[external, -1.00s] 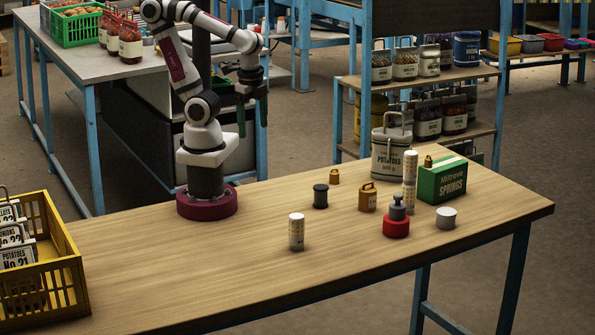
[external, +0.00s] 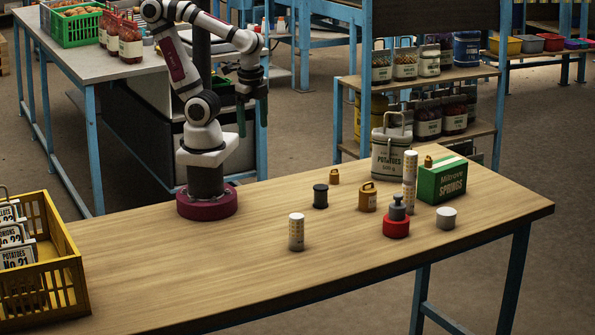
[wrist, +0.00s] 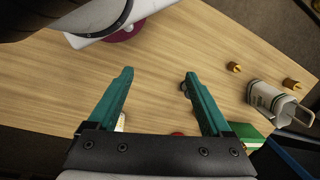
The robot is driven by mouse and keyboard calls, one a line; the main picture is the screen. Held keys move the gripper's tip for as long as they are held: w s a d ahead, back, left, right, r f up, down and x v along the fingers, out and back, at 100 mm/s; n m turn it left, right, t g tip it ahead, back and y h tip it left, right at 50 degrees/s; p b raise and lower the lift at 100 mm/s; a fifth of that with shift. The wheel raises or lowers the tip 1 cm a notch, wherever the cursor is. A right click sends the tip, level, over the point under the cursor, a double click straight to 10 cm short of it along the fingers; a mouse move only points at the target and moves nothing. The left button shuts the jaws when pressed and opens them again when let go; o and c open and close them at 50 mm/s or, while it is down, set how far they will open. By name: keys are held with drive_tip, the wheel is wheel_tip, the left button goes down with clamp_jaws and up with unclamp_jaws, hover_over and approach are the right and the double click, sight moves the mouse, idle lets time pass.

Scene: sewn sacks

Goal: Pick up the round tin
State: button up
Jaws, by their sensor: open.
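Two round things could be the tin, and I cannot tell which. One is a low red round tin (external: 396,228) with a grey knobbed weight (external: 398,208) standing on top of it. The other is a short white cylinder (external: 446,218) to its right, apart from it. My gripper (external: 253,112) is raised above and behind the table, far to the left of both, with its fingers pointing down. In the wrist view, my gripper (wrist: 157,75) has its teal fingers wide apart with nothing between them. A sliver of red shows there at the bottom, mostly hidden by the gripper body.
A tall patterned column (external: 410,180) stands close behind the red tin. A green box (external: 443,180), a potato sack (external: 391,155), brass weights (external: 368,198), a dark spool (external: 320,197) and a patterned cylinder (external: 296,232) stand around. A yellow crate (external: 70,275) is at left. The front middle is clear.

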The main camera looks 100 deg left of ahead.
drive_tip(key=shift+o, duration=1.4)
wheel_tip(320, 180, up, 6)
drive_tip(key=w, duration=0.2)
drive_tip(key=w+a+r+m+t+y, duration=0.1)
drive_tip(key=w+a+r+m+y, duration=0.15)
drive_tip(key=w, duration=0.65)
drive_tip(key=w+a+r+m+t+y, duration=0.1)
drive_tip(key=w+a+r+m+y, duration=0.2)
drive_tip(key=w, duration=0.7)
drive_tip(key=m+t+y, duration=0.4)
drive_tip(key=m+t, duration=0.2)
drive_tip(key=m, duration=0.8)
hover_over(440, 215)
drive_tip(key=w+a, duration=0.1)
drive_tip(key=a, duration=0.1)
wheel_tip(440, 215, down, 7)
drive_tip(key=f, duration=2.6)
drive_tip(key=shift+w+f, duration=0.2)
drive_tip(key=shift+w+a, duration=0.35)
drive_tip(key=shift+a, duration=0.1)
drive_tip(key=shift+x, duration=0.9)
